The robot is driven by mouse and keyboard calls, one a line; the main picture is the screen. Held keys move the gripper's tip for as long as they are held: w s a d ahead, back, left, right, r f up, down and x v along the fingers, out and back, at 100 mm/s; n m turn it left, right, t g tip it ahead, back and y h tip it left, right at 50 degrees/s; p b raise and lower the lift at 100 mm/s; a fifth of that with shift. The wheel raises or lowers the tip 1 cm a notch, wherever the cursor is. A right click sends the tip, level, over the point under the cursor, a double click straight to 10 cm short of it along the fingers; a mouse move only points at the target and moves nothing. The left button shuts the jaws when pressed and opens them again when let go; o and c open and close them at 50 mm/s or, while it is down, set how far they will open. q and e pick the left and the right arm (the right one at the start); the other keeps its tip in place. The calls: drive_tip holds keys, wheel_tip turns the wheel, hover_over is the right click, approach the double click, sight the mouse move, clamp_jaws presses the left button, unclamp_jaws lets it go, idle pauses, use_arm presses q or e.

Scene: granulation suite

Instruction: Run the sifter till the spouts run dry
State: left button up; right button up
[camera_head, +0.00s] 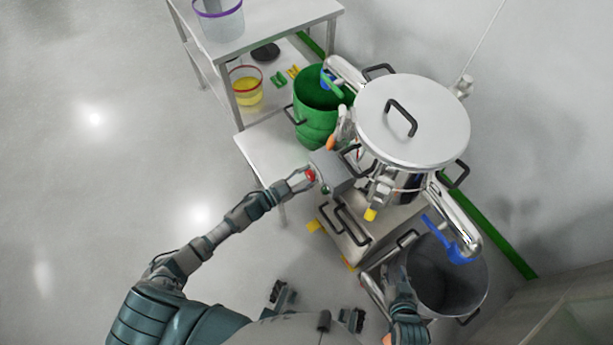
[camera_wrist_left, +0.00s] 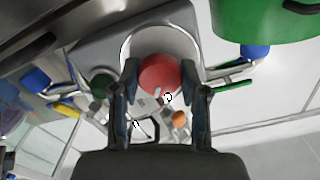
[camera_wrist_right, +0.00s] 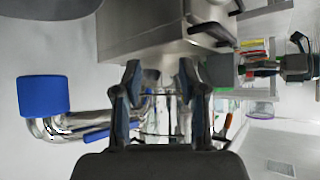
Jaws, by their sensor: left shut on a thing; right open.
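The steel sifter (camera_head: 430,115) stands at the right with its lid on. One spout (camera_head: 343,72) points over a green bin (camera_head: 308,132); the other (camera_head: 460,228), with a blue part, points over a grey metal bin (camera_head: 484,285). The blue spout end also shows in the right wrist view (camera_wrist_right: 44,96). My left gripper (camera_head: 307,177) is shut on a red button (camera_wrist_left: 160,75) on a grey control box (camera_head: 333,168), with a green button (camera_wrist_left: 101,86) beside it. My right gripper (camera_head: 394,268) is open and empty beside the metal bin. Whether material flows from the spouts cannot be seen.
A white shelf unit (camera_head: 275,30) at the top holds a purple-rimmed clear tub (camera_head: 219,22) and, lower down, a tub of yellow material (camera_head: 246,92). Black handles (camera_head: 343,222) stick out from the sifter's base. The floor at the left is clear.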

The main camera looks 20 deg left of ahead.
use_arm(q)
drive_tip(key=m, duration=0.2)
drive_tip(key=shift+f+m, duration=0.1)
drive_tip(key=shift+m, duration=0.3)
drive_tip(key=m, duration=0.4)
drive_tip(key=shift+s+f, duration=0.1)
drive_tip(key=m, duration=0.2)
drive_tip(key=shift+m, duration=1.3)
use_arm(e)
drive_tip(key=shift+w+a+r+t, duration=0.2)
drive_tip(key=shift+w+t, duration=0.1)
use_arm(q)
drive_tip(key=shift+f+m, duration=0.1)
drive_tip(key=shift+m, duration=0.2)
use_arm(e)
drive_tip(key=shift+w+r, duration=0.1)
drive_tip(key=shift+w, duration=0.05)
use_arm(q)
drive_tip(key=o, duration=1.1)
drive_tip(key=shift+o, duration=0.2)
use_arm(e)
drive_tip(key=shift+d, duration=0.1)
